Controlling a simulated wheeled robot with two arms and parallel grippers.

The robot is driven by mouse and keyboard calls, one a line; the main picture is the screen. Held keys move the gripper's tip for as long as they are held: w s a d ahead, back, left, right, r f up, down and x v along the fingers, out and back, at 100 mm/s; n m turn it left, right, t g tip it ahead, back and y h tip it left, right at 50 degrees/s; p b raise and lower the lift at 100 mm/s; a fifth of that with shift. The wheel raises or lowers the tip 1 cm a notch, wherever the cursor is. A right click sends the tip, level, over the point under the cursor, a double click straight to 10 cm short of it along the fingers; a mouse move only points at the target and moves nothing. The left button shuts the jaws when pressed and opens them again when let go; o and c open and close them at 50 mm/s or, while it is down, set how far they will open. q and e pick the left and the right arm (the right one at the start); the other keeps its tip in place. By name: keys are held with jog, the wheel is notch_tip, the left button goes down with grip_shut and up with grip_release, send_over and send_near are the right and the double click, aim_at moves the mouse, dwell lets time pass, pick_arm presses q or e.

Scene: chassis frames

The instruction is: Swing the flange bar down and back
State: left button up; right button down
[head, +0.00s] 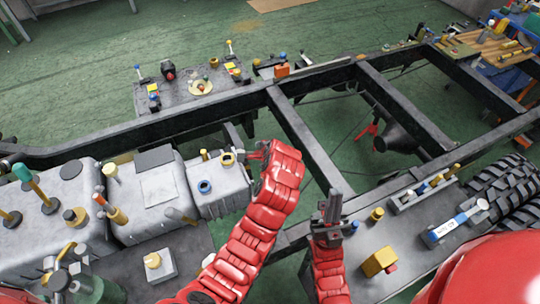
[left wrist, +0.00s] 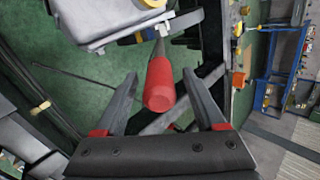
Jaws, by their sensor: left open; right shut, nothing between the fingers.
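The flange bar (left wrist: 160,85) shows in the left wrist view as a thick red grip on a thin metal stem, sticking out from the end of the grey gearbox (left wrist: 110,22). My left gripper (left wrist: 159,77) is open, with one finger on each side of the red grip; I cannot tell whether either touches it. In the head view my left gripper (head: 257,150) is at the right end of the gearbox (head: 220,187), and its wrist mostly hides the bar. My right gripper (head: 332,205) is shut and empty, pointing up near the near frame rail.
Black chassis rails (head: 200,122) and crossmembers (head: 310,150) surround the gearbox. A yellow block (head: 379,261) and small parts sit on the near right plate. A black cone (head: 393,137) with a red piece lies between the rails. Green floor shows through the gaps.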

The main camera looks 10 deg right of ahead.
pick_arm(q)
jog(key=p+v, duration=0.4)
jog(key=v, duration=1.1)
